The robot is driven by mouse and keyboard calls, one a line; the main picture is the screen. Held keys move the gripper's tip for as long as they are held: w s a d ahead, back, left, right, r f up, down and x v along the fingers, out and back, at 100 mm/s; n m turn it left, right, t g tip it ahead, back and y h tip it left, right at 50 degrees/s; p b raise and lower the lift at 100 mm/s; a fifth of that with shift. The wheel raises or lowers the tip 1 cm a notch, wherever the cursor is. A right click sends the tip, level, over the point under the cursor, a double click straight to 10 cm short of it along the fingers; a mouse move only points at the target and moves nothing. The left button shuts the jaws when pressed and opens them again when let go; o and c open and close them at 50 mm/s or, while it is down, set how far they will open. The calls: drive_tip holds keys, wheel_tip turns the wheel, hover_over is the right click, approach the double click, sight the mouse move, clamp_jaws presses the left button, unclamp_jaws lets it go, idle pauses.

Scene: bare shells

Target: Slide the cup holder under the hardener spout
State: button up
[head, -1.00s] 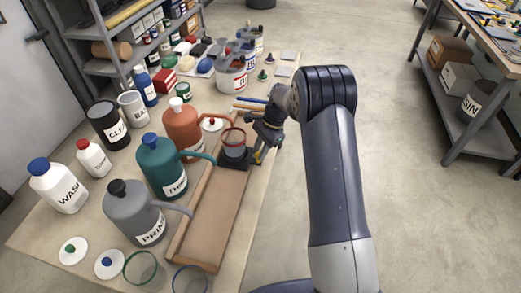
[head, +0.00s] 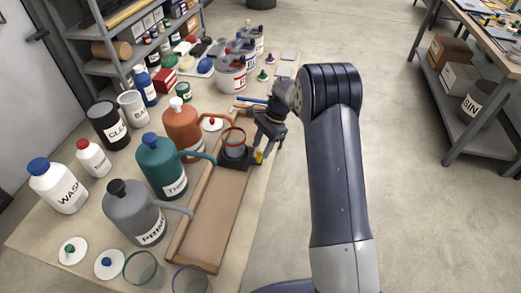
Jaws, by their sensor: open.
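The cup holder (head: 236,162) is a dark block at the far end of a long wooden track (head: 210,220). A clear cup with a red rim (head: 234,138) stands upright in it. An orange-red jug (head: 181,128) stands to the left, its spout reaching toward the cup's rim. Its label is hidden, so I cannot confirm that it is the hardener. A teal jug (head: 160,168) and a grey jug (head: 133,214) also point spouts over the track. My gripper (head: 260,154) is open at the right side of the cup holder; I cannot tell whether it touches.
White bottles (head: 58,188) and a dark canister (head: 108,125) stand at the table's left. Round lids (head: 109,265) and rings (head: 140,267) lie at the near end. Labelled pots (head: 231,75) stand beyond the jugs. The track's near length is clear.

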drive_tip(key=v, duration=0.8)
drive_tip(key=shift+r, duration=0.35)
drive_tip(key=shift+w+d, duration=0.1)
drive_tip(key=shift+d, duration=0.05)
drive_tip(key=x, duration=1)
drive_tip(key=shift+f, duration=0.2)
drive_tip(key=shift+a+f, duration=0.2)
drive_tip(key=shift+f, duration=0.05)
drive_tip(key=shift+s+a+r, duration=0.1)
drive_tip(key=shift+s+a, duration=0.1)
drive_tip(key=shift+s, duration=0.7)
drive_tip(key=shift+w, duration=0.1)
